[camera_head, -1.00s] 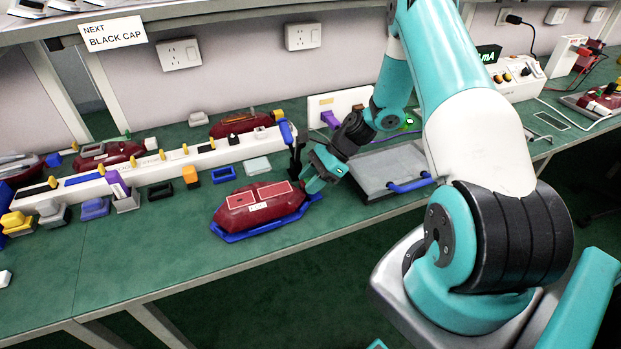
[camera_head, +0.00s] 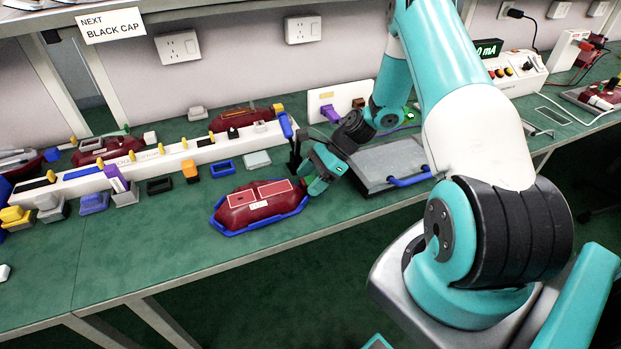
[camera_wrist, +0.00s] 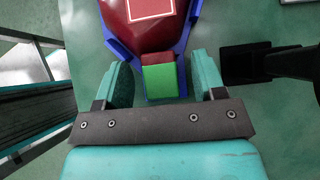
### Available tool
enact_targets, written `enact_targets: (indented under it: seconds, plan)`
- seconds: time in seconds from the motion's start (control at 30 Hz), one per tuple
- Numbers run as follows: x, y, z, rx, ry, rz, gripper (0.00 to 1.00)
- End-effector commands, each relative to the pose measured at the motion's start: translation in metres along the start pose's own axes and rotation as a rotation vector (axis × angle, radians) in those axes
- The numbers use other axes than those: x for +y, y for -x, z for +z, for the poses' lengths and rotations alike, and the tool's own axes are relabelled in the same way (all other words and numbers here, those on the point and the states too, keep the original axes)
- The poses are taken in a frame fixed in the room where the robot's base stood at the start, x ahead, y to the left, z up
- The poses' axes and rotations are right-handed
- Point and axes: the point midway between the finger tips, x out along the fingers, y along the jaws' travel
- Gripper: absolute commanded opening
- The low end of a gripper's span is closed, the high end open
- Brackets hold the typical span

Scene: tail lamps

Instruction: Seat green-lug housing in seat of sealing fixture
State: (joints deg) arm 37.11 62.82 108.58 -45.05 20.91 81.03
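A dark red housing (camera_head: 258,207) with pale-outlined panels on top lies in a blue frame (camera_head: 232,234) on the green bench. I cannot tell whether it is fully seated there. In the wrist view the housing (camera_wrist: 145,25) points its green lug (camera_wrist: 160,81) at my gripper, with a red part just behind the lug. My gripper (camera_wrist: 163,80) is open, with one finger on each side of the lug and small gaps visible. In the head view my gripper (camera_head: 309,185) is at the housing's right end, and its fingertips are partly hidden.
A grey box with a blue handle (camera_head: 408,181) stands right of my gripper. A black upright post (camera_head: 294,155) is close behind it. A white rail (camera_head: 205,154) with small parts runs behind, with more red housings (camera_head: 240,119) beyond. The bench front is clear.

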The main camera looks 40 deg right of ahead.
Motion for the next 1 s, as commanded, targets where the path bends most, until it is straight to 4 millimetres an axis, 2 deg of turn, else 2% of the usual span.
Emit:
enact_targets:
  seconds: [0.23,0.37,0.47,0.8,1.0]
  plan:
    - [0.000,0.002,0.000,0.001,-0.001,-0.001,0.64]
    - [-0.001,0.015,-0.001,0.001,-0.001,-0.003,0.64]
    - [-0.001,0.034,-0.001,0.003,-0.001,-0.006,0.64]
    - [0.000,0.121,-0.001,0.003,0.000,-0.005,0.64]
    - [-0.001,0.158,-0.001,0.002,0.000,-0.003,0.64]
